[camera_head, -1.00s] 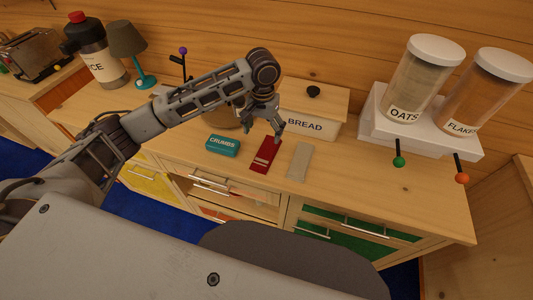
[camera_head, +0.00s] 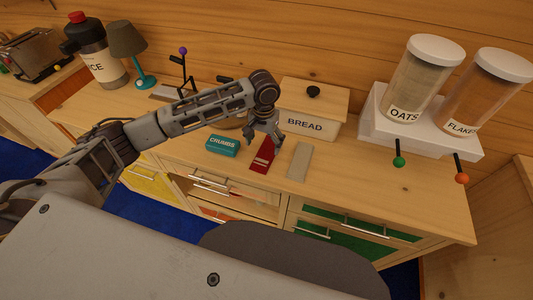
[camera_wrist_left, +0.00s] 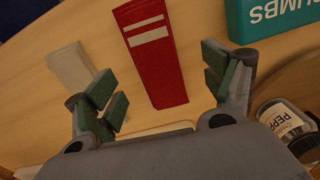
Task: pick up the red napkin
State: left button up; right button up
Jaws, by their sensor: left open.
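The red napkin (camera_head: 263,158) lies flat on the wooden counter, a folded strip with pale stripes near one end. In the left wrist view the napkin (camera_wrist_left: 155,60) runs between my open fingers, with its striped end away from the gripper. My left gripper (camera_head: 264,139) is open and empty, above the napkin's back end. It also shows in the left wrist view (camera_wrist_left: 163,95), one finger on each side of the napkin. The exact height above the counter is hard to tell. My right gripper is not in view.
A teal crumbs box (camera_head: 222,146) lies left of the napkin, and a beige folded strip (camera_head: 300,161) lies right of it. The bread box (camera_head: 308,124) stands behind. A pepper jar (camera_wrist_left: 285,121) shows beside the gripper. White riser (camera_head: 420,134) with jars stands right.

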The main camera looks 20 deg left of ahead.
aim_at(266, 153)
pick_arm(q)
jog(key=shift+d+f, duration=0.15)
jog(key=shift+f, duration=1.05)
jog(key=shift+d+f, duration=0.15)
jog(key=shift+f, duration=1)
jog(key=shift+c, duration=0.3)
jog(key=c, duration=0.9)
